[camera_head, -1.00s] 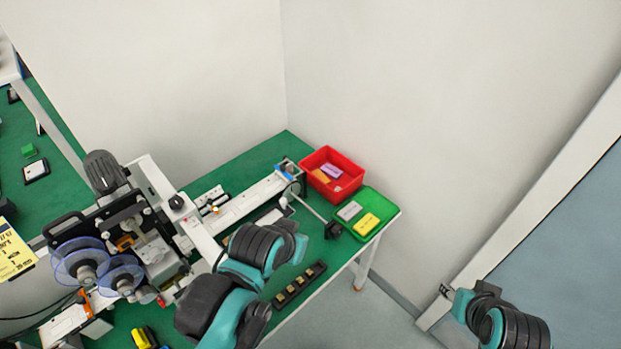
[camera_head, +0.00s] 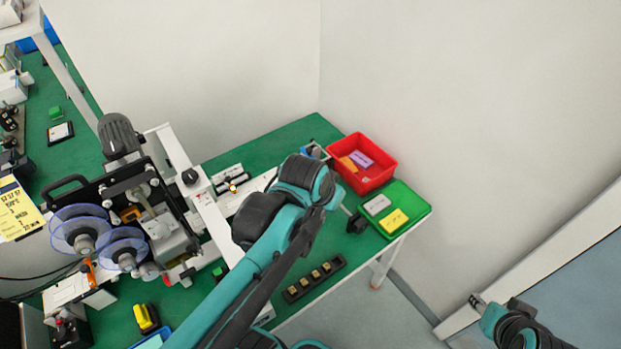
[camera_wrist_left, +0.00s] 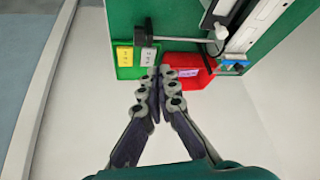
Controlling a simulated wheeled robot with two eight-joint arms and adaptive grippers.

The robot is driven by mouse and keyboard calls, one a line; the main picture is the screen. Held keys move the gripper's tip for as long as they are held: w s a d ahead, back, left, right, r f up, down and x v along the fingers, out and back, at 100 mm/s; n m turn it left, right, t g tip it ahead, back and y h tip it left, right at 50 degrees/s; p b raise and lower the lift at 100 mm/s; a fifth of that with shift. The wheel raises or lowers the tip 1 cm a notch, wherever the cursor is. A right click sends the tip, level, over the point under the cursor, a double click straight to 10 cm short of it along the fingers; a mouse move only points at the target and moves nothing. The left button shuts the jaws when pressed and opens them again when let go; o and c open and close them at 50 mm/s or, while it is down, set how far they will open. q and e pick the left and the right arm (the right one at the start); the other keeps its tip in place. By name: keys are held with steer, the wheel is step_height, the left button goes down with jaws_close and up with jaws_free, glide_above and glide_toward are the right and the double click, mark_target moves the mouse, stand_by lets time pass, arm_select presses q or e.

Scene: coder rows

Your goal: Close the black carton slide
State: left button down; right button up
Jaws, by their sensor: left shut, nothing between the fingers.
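A black block (camera_head: 356,223) on a thin metal rod sits at the table edge beside the green tray; I take it as the carton slide's handle. In the left wrist view the black block (camera_wrist_left: 148,32) stands at the top, with the rod running right to the white machine rail (camera_wrist_left: 255,28). My left gripper (camera_wrist_left: 159,78) is shut and empty, its fingertips below the block in the picture and apart from it. In the head view its fingers are hidden by my wrist. My right gripper (camera_head: 478,300) shows at lower right, too small to read its jaws.
A red bin (camera_head: 363,163) with a purple and an orange item and a green tray (camera_head: 420,207) with a white and a yellow block stand on the table's far right corner. A black strip (camera_head: 314,279) with several pieces lies near the front edge. A labelling machine (camera_head: 140,215) stands left.

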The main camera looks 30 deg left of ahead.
arm_select(q)
steer(key=w+a+f+m+g+p, duration=0.1)
steer(key=w+a+f+g+p, duration=0.2)
steer(key=w+a, duration=1.05)
steer(key=shift+t+h, duration=0.3)
steer(key=shift+t, duration=0.1)
steer(key=f+b, duration=0.1)
steer(key=f, duration=0.2)
steer(key=f+b, duration=0.1)
steer(key=f, duration=0.3)
steer(key=f+b, duration=0.2)
steer(key=f, duration=0.1)
steer(key=shift+s+a+f, duration=0.15)
steer(key=shift+s+a, duration=0.1)
steer(key=shift+s, duration=0.15)
steer(key=s+a, duration=0.1)
steer(key=s, duration=0.3)
steer(key=s+a, duration=0.2)
steer(key=s, duration=0.2)
steer(key=s+a, duration=0.2)
steer(key=s, duration=0.2)
steer(key=shift+s+a, duration=0.15)
steer(key=shift+s, duration=0.2)
